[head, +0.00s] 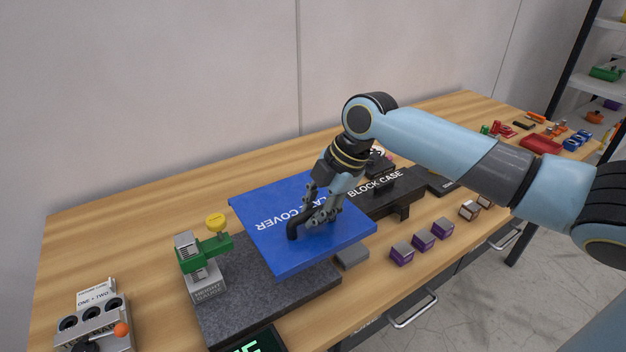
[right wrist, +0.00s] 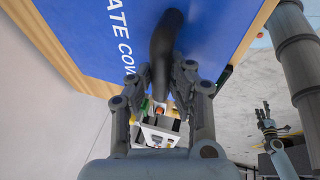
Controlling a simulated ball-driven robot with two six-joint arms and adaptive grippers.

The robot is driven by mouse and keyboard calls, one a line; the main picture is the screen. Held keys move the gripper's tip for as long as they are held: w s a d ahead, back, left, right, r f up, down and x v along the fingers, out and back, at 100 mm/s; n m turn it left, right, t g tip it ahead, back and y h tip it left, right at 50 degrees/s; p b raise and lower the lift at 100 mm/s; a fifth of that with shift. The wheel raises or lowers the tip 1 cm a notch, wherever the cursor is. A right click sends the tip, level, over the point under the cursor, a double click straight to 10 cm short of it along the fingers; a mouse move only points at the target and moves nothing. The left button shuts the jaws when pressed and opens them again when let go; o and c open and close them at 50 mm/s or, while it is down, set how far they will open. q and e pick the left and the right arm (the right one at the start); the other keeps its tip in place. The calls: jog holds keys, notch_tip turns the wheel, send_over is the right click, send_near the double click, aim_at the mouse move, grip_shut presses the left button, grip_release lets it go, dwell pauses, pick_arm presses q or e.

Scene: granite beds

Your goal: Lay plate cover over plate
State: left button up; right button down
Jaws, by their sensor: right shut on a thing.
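The blue plate cover (head: 272,240) is a flat slab with white lettering and a black handle (head: 293,228). My right gripper (head: 309,224) is shut on this handle, which also shows between its fingers in the right wrist view (right wrist: 164,45). The cover appears held above the dark granite plate (head: 222,317). It hides the plate's back right part, while the plate's front left part is bare. My left gripper (right wrist: 268,117) shows small at the right of the right wrist view, its fingers apart and empty; it is not in the head view.
A green and grey height gauge (head: 206,270) with a yellow knob stands at the plate's left edge. A grey block (head: 351,257) is at its right. A black block case (head: 385,192) and several purple blocks (head: 423,241) lie farther right. A grey fixture (head: 95,322) stands front left.

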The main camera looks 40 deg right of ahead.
aim_at(289, 243)
notch_tip(289, 243, down, 8)
jog(key=b, duration=0.5)
jog(key=shift+w+r, duration=0.1)
jog(key=shift+r, duration=0.05)
jog(key=a, duration=0.2)
jog(key=w+a, duration=0.1)
jog(key=a, duration=0.3)
jog(key=shift+w+r+p, duration=0.15)
jog(key=shift+w+p, duration=0.1)
jog(key=shift+p, duration=0.1)
jog(key=shift+a, duration=0.25)
jog(key=shift+f+b, duration=0.5)
jog(key=shift+f, duration=0.4)
jog(key=shift+w+d, duration=0.1)
jog(key=shift+w, duration=0.05)
jog(key=shift+f+b, duration=0.45)
jog(key=shift+f, duration=0.5)
jog(key=c, duration=1.2)
grip_release()
